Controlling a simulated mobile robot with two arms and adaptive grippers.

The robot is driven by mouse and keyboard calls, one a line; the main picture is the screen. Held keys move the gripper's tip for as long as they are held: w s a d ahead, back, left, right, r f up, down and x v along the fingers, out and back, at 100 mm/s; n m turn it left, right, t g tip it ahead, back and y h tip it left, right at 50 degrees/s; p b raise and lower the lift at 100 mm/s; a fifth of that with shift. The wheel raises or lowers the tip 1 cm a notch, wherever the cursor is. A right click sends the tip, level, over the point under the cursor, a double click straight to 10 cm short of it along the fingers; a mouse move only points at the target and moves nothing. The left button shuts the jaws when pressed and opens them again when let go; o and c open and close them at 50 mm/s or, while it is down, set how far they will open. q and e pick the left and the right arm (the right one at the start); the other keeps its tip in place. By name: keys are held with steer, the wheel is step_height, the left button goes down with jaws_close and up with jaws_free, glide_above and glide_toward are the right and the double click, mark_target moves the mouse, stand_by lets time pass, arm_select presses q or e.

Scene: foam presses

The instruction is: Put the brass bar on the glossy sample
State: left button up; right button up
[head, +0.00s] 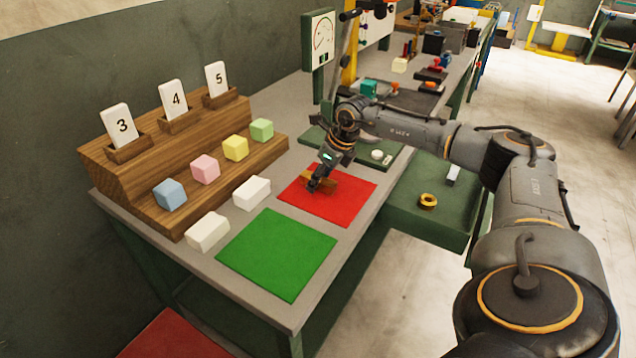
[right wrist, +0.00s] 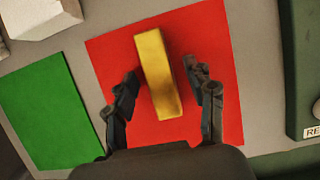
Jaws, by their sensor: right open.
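The brass bar (right wrist: 158,72) lies on the red mat (right wrist: 218,62). In the head view, the bar (head: 332,184) is partly hidden by my right gripper (head: 317,184). In the right wrist view, my right gripper (right wrist: 166,92) is open, with one finger on each side of the bar's near part and visible gaps. Two white foam blocks (head: 208,231) (head: 252,193) lie between the wooden stand and the mats. I cannot tell from their surfaces which sample is glossy. My left gripper is not in view.
A green mat (head: 278,254) lies beside the red one. The wooden stand (head: 190,160) holds several coloured cubes and number cards. A dial gauge (head: 321,40) stands behind. A brass ring (head: 428,201) lies on a lower green surface to the right.

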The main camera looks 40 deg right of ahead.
jaws_close()
steer(key=shift+r, duration=0.1)
stand_by(0.3)
